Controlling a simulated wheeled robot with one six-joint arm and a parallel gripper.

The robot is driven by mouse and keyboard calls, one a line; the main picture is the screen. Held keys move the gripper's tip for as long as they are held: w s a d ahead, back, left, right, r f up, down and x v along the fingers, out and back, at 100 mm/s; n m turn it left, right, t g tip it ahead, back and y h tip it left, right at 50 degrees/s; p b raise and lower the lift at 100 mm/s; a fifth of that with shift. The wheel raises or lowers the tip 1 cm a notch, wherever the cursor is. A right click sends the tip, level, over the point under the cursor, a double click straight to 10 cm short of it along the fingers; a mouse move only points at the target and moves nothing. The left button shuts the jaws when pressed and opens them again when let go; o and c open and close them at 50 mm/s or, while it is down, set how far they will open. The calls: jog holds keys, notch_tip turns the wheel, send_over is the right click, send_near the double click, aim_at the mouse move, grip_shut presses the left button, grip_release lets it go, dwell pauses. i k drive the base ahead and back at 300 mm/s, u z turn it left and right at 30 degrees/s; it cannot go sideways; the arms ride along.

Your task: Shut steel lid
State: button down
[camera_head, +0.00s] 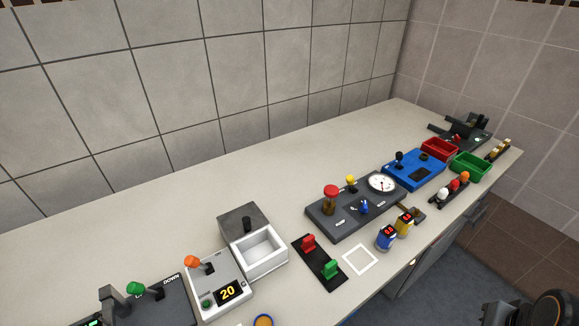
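The steel lid (236,216) is a grey flat plate with a black knob (247,224) standing on it. It lies toward the wall, behind the white box (281,266), and seems slid back off it. The box's compartment is uncovered and looks empty. Whether the lid's front edge rests on the box's rear rim is hard to tell. My gripper does not show; only a dark part of my arm with an orange ring is at the lower right corner, far from the box.
Left of the box is a white panel (217,280) with an orange-knobbed lever and a "20" display. To its right are a black strip (319,262) with red and green handles and a dark gauge panel (328,221). The counter (170,213) is bare behind the lid's left side.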

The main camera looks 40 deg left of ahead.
aim_at(237, 223)
jog(key=i, duration=0.9)
jog(key=u, duration=3.8)
